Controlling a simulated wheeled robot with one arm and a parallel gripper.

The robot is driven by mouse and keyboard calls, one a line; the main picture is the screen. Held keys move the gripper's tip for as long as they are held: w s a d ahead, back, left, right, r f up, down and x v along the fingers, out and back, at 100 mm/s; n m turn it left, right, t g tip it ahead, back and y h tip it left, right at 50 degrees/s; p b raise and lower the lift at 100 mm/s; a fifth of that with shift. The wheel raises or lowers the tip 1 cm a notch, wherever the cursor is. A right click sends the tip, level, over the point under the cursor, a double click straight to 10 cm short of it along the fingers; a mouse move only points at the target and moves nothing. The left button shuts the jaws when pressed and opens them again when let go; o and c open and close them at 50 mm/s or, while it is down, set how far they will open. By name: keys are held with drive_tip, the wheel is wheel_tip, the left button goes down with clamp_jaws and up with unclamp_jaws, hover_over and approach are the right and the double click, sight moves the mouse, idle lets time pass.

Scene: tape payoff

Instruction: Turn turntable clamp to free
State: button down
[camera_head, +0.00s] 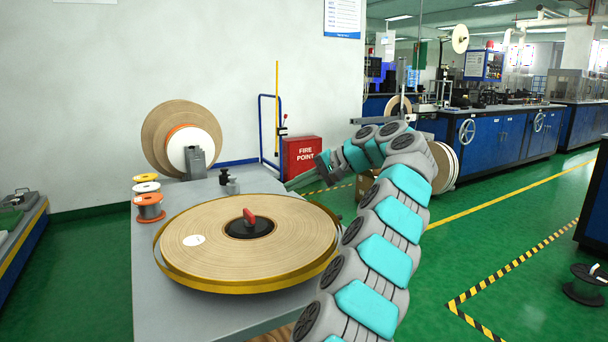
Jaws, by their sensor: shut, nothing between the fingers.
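The turntable clamp is a red handle (250,217) on a black round hub (263,228) at the centre of a large flat tan tape roll (210,260). The roll lies on a turntable with a yellow-brown rim (225,287). The handle stands up and leans slightly. My gripper (289,185) is at the end of my grey and teal arm, beyond the roll's far right edge. It is shut and empty, apart from the handle. Its fingertips are small and partly blend with the background.
The turntable sits on a grey bench (165,312). Small wire spools (149,207) stand at its left, and a dark small weight (229,183) at the back. Upright reels (182,138) stand behind. A red fire-point box (302,154) is beyond my gripper. Space above the roll is clear.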

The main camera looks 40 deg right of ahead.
drive_tip(key=shift+s+d+r, duration=0.1)
drive_tip(key=shift+d+r, duration=0.3)
drive_tip(key=shift+d, duration=0.25)
drive_tip(key=shift+s+d+r, duration=0.1)
drive_tip(key=shift+d+r, duration=0.25)
drive_tip(key=shift+d, duration=0.25)
